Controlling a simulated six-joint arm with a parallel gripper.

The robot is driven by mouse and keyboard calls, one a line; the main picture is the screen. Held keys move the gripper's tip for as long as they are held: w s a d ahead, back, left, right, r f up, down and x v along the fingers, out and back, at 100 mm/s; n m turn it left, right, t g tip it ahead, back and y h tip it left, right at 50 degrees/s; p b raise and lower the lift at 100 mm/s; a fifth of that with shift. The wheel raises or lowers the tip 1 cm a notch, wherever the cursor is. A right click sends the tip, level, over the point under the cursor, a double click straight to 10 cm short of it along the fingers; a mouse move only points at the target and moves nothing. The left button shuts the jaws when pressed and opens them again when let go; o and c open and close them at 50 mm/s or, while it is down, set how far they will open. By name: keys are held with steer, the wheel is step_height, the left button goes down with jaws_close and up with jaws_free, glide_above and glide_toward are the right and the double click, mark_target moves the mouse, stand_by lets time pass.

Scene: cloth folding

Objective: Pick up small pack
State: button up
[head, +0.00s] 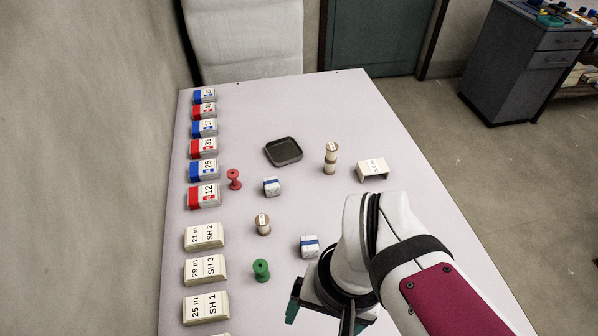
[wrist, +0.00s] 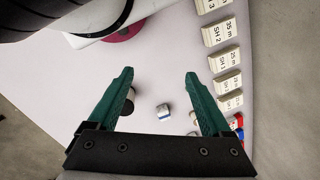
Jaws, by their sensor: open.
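Two small white packs with blue bands lie on the table. One pack (head: 309,245) is near my gripper, and another pack (head: 272,187) is farther up the table. In the wrist view a white and blue pack (wrist: 163,112) shows between my fingers, below them and apart from them. I cannot tell for sure which of the two it is. My gripper (wrist: 160,73) is open and empty, with two green fingers spread. In the head view my gripper (head: 296,301) is at the lower middle, partly hidden by my arm.
A green spool (head: 261,270), a tan spool (head: 263,224) and a red spool (head: 234,179) stand near the packs. A dark tray (head: 298,157), a taller tan spool (head: 330,158) and a white bracket (head: 372,168) are farther back. Labelled boxes (head: 204,236) line the left edge.

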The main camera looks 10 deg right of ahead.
steer(key=w+d+f+n+h, duration=0.3)
steer(key=w+d+n, duration=0.4)
steer(key=d+n, duration=0.3)
steer(key=w+d+f+n+h, duration=0.3)
steer(key=w+d+n, duration=0.3)
steer(key=d+n, duration=0.5)
steer(key=d+f+n, duration=0.1)
steer(key=f, duration=0.4)
steer(key=d+f+n, duration=0.1)
steer(key=f, duration=0.3)
steer(key=w+d+f+n, duration=0.1)
steer(key=d+f, duration=0.1)
steer(key=f, duration=0.3)
steer(key=shift+f, duration=0.3)
jaws_close()
steer(key=shift+r, duration=0.2)
